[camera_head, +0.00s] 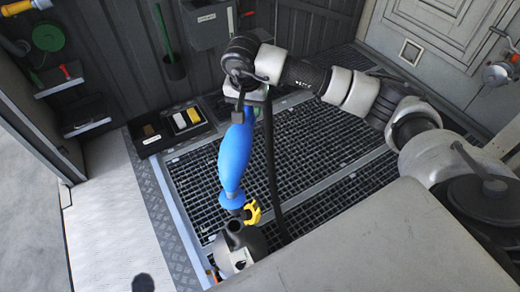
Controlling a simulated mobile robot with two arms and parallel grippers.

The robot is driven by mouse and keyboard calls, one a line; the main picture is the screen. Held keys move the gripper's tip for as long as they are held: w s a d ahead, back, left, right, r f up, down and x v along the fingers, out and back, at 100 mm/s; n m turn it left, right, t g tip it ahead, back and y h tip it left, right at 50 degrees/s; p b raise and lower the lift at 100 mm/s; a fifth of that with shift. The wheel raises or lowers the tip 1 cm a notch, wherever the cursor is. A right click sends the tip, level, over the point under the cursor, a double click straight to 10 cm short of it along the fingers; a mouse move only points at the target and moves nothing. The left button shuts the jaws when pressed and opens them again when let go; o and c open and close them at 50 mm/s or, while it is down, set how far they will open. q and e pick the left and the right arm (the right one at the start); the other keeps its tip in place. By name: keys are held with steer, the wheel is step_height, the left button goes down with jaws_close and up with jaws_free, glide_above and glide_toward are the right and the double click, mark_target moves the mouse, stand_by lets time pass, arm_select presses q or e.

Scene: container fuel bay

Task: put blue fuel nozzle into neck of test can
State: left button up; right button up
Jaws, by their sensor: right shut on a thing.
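The blue fuel nozzle (235,158) hangs roughly upright, its lower end pointing down. My right gripper (243,92) is shut on its upper end; the fingers are partly hidden by the wrist. The test can (238,252) stands below on the grating, with a dark top and a pale body partly hidden by a grey surface. Its dark neck (235,227) lies just under the nozzle's lower end. A yellow part (252,212) sits beside the neck. I cannot tell whether the spout is in the neck or only above it. My left gripper is out of view.
A black hose (271,165) hangs just right of the nozzle. Trays (148,134) with sponges or blocks stand at the back left. Wall shelves (86,117) and a green hose reel (48,36) are at the left. The grating (325,130) right of the hose is clear.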

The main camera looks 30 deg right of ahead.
arm_select(q)
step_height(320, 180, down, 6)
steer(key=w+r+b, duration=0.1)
steer(key=b, duration=0.3)
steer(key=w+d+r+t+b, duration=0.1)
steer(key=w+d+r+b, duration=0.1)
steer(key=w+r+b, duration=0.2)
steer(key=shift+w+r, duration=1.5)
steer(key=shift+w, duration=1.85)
arm_select(e)
step_height(320, 180, down, 17)
steer(key=d+m, duration=0.2)
steer(key=m, duration=0.1)
steer(key=shift+s+d+r+h, duration=0.15)
steer(key=shift+s+d+h, duration=0.1)
steer(key=shift+s+h, duration=0.15)
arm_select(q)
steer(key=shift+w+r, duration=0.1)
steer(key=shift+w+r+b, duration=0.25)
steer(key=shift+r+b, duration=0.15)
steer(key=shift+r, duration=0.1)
arm_select(e)
steer(key=shift+f, duration=0.4)
